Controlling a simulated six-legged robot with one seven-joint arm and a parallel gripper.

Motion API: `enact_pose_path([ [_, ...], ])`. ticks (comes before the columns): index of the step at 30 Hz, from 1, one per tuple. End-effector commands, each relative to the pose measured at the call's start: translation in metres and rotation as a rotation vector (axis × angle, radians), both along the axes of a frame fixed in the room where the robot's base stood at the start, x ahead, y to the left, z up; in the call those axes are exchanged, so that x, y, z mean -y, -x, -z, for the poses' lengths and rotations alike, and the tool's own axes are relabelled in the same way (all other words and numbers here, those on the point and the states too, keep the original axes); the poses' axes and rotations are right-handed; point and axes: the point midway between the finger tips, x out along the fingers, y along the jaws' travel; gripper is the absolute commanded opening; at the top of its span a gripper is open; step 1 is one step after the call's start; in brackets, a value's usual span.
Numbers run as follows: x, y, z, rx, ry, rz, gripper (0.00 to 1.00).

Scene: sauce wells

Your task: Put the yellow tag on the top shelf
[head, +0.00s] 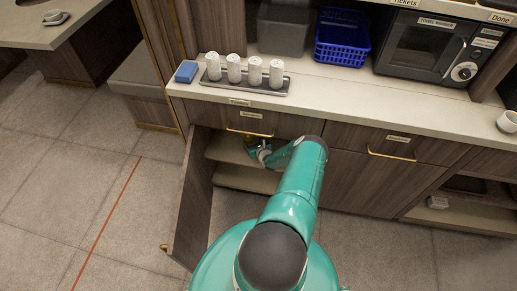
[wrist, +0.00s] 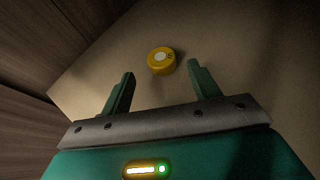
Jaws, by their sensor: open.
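The yellow tag (wrist: 161,61) is a small round yellow disc with a pale spot on top. It lies flat on a beige board in the wrist view. My gripper (wrist: 160,82) is open and empty, its two fingers on either side and just short of the tag, with no contact visible. In the head view, my arm reaches into an open cabinet under the counter. The cabinet has an upper shelf (head: 227,149) and a lower board (head: 235,177). My arm covers much of the opening, and I cannot tell which board bears the tag.
The cabinet door (head: 193,195) stands open to the left of my arm. A drawer front (head: 248,122) and the counter (head: 330,101) are above the opening.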

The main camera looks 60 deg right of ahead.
Motion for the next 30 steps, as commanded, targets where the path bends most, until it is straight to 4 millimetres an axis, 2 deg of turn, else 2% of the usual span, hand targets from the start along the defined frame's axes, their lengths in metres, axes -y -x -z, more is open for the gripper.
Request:
enact_pose_path([
  [6, -0.016, 0.030, -0.015, 0.000, -0.002, 0.002, 0.61],
  [13, -0.029, 0.053, -0.025, 0.000, 0.000, 0.001, 0.61],
  [30, -0.032, 0.057, -0.028, 0.000, 0.002, -0.002, 0.61],
])
